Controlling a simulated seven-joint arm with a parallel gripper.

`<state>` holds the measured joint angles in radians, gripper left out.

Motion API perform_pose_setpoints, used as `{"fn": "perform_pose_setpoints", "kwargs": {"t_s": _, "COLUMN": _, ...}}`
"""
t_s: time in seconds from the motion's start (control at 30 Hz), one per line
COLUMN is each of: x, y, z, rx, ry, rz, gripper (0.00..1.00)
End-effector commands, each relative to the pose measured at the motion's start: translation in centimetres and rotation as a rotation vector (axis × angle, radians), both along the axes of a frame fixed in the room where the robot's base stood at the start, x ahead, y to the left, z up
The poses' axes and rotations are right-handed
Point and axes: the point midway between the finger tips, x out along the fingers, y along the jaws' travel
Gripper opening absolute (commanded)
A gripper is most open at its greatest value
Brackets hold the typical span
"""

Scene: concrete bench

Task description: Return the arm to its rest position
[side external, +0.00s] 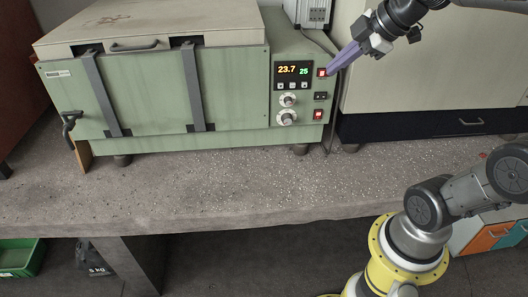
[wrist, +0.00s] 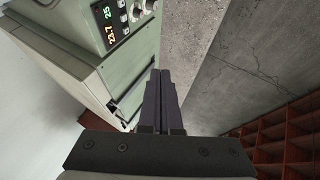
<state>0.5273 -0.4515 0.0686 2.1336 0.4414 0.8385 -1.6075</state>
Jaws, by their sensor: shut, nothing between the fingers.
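My gripper (side external: 331,72) is shut and empty, with its purple fingers pointing down and left from the arm at the upper right. In the side view its tips overlap the right edge of the green furnace's control panel (side external: 299,116), beside the upper red switch (side external: 322,72). I cannot tell whether the tips touch it. In the wrist view the closed fingers (wrist: 160,74) point up the picture, and the green furnace (wrist: 125,60) with its lit display (wrist: 110,22) is at the left.
The green furnace (side external: 180,98) stands on the concrete bench (side external: 230,185). A large cream cabinet (side external: 430,65) with a dark base stands to its right. The bench front is clear. A green crate (side external: 20,258) is at the lower left. Reddish-brown shelving (wrist: 285,140) shows in the wrist view.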

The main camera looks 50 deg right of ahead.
Motion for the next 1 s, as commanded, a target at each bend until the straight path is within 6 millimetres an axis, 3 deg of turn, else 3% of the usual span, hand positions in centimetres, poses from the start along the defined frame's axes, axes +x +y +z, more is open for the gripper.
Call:
{"fn": "perform_pose_setpoints", "kwargs": {"t_s": 0.03, "x": -0.9, "y": 2.6, "z": -0.3, "rx": 0.010, "ry": 0.006, "rz": 0.038, "gripper": 0.00}}
{"fn": "perform_pose_setpoints", "kwargs": {"t_s": 0.1, "x": -2.4, "y": 5.2, "z": -0.9, "rx": 0.040, "ry": 0.025, "rz": 0.044, "gripper": 0.00}}
{"fn": "perform_pose_setpoints", "kwargs": {"t_s": 0.2, "x": -4.9, "y": 8.0, "z": -2.2, "rx": 0.100, "ry": 0.059, "rz": 0.009, "gripper": 0.00}}
{"fn": "perform_pose_setpoints", "kwargs": {"t_s": 0.3, "x": -7.2, "y": 9.4, "z": -3.6, "rx": 0.163, "ry": 0.093, "rz": -0.069, "gripper": 0.00}}
{"fn": "perform_pose_setpoints", "kwargs": {"t_s": 0.43, "x": -9.6, "y": 9.9, "z": -5.4, "rx": 0.245, "ry": 0.130, "rz": -0.216, "gripper": 0.00}}
{"fn": "perform_pose_setpoints", "kwargs": {"t_s": 0.6, "x": -11.5, "y": 9.0, "z": -7.4, "rx": 0.352, "ry": 0.166, "rz": -0.476, "gripper": 0.00}}
{"fn": "perform_pose_setpoints", "kwargs": {"t_s": 0.8, "x": -11.9, "y": 8.3, "z": -8.1, "rx": 0.446, "ry": 0.174, "rz": -0.686, "gripper": 0.00}}
{"fn": "perform_pose_setpoints", "kwargs": {"t_s": 1.0, "x": -11.9, "y": 8.3, "z": -8.1, "rx": 0.479, "ry": 0.173, "rz": -0.736, "gripper": 0.00}}
